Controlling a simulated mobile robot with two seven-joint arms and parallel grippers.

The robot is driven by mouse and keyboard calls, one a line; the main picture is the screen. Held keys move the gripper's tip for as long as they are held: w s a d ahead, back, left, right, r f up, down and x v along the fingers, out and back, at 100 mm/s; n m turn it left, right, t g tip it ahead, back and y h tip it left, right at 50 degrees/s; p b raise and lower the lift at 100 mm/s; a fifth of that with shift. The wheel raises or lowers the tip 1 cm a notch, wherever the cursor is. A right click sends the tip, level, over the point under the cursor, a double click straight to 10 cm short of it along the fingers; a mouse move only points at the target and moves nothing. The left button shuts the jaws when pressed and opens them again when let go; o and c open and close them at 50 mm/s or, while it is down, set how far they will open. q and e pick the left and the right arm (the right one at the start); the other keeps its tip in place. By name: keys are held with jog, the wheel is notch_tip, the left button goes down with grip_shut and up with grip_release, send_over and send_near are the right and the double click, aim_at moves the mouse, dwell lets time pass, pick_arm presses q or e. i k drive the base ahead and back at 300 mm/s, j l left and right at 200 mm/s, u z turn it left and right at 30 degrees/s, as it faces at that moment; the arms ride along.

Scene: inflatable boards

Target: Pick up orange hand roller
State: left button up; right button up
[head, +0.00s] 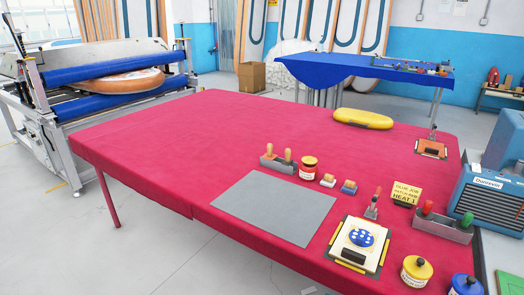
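I cannot tell for certain which item is the orange hand roller. A small grey tray (277,165) near the middle of the red table holds two upright tools with orange-tan handles (288,155); their lower ends are hidden in the tray. A red-handled tool (373,204) stands to the right, beside a yellow sign. Another grey tray (443,227) at the right holds a red-handled tool (427,208) and a green-handled tool (467,219). Neither of my grippers is in view.
On the red table (170,130) lie a grey sheet (275,206), a yellow inflatable (363,118), cans, and a white board (356,246). A blue machine (490,200) stands at the right. A roller press (100,80) stands at left. The table's left half is clear.

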aim_at(270, 156)
jog(key=i+j, duration=0.2)
jog(key=j, duration=0.15)
jog(key=i+j, duration=0.45)
jog(key=j, duration=0.25)
jog(key=i+j+z, duration=0.1)
jog(key=j, duration=0.3)
jog(key=i+j, duration=0.5)
jog(key=j, duration=0.25)
jog(key=i+j, duration=0.2)
jog(key=j, duration=0.15)
jog(key=z, duration=0.05)
